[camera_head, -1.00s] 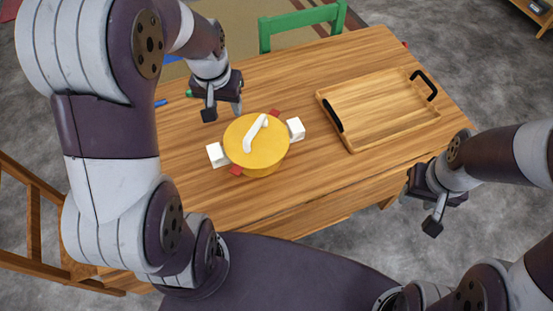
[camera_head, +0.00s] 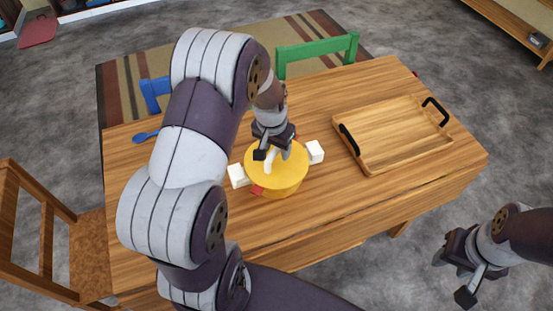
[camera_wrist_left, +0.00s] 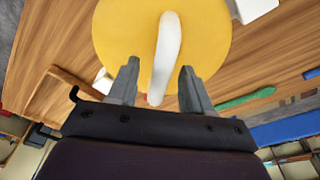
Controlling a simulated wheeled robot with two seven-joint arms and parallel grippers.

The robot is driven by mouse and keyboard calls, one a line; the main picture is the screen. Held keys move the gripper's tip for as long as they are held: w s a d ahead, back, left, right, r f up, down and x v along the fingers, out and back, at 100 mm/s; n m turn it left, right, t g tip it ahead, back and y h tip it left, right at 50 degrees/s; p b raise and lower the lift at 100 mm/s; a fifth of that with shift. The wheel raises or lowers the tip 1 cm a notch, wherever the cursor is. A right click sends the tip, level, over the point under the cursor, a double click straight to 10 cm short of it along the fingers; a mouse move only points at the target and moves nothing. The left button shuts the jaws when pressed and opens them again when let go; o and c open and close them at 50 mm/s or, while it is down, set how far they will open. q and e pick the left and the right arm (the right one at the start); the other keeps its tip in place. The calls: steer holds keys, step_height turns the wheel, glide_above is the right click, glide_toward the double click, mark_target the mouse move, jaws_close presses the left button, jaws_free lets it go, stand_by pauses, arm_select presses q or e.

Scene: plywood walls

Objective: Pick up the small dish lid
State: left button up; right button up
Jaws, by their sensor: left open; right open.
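The small dish lid (camera_head: 285,180) is a round yellow disc with a white arched handle (camera_wrist_left: 164,55), on a yellow dish on the wooden table. White blocks and red pieces stick out at the dish's sides. My left gripper (camera_head: 272,156) is open above the lid at the handle. In the left wrist view its two fingers (camera_wrist_left: 157,85) stand apart on either side of the handle's near end; whether they touch it I cannot tell. My right gripper (camera_head: 465,275) is open and empty off the table's right front edge.
A wooden tray (camera_head: 372,163) with black handles lies on the table at right. A blue spoon (camera_head: 146,136) lies at the left. A green chair (camera_head: 318,55) and a blue chair stand behind the table, a brown chair (camera_head: 88,250) at the left.

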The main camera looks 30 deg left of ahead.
arm_select(q)
steer(key=shift+w+f, duration=0.15)
steer(key=shift+f, duration=0.4)
steer(key=shift+c, duration=1.2)
jaws_close()
steer(key=shift+r, duration=0.1)
